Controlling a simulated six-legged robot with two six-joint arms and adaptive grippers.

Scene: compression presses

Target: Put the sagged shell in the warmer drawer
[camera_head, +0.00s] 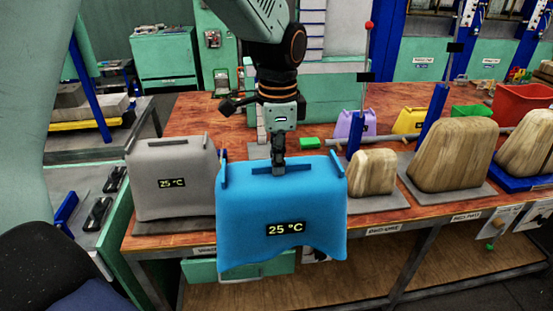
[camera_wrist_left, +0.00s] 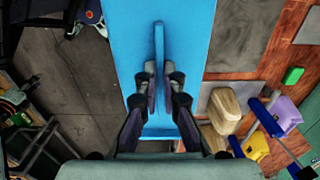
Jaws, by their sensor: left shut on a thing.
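A blue shell (camera_head: 281,213) with a wavy, uneven lower edge and a 25 °C display hangs in front of the bench edge. My left gripper (camera_head: 278,165) is shut on the upright rib on its top. In the left wrist view the gripper (camera_wrist_left: 160,78) pinches this rib, with the blue shell (camera_wrist_left: 125,45) below it. The green warmer drawer (camera_head: 205,270) is under the bench top, partly hidden behind the shell. How far it is open I cannot tell. My right gripper is not in view.
A grey shell (camera_head: 173,185), also at 25 °C, stands on the bench to the left. Wooden forms (camera_head: 452,156) stand to the right. Purple (camera_head: 356,124) and yellow (camera_head: 408,121) shells are behind, near blue posts (camera_head: 433,112). A red bin (camera_head: 523,103) is at far right.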

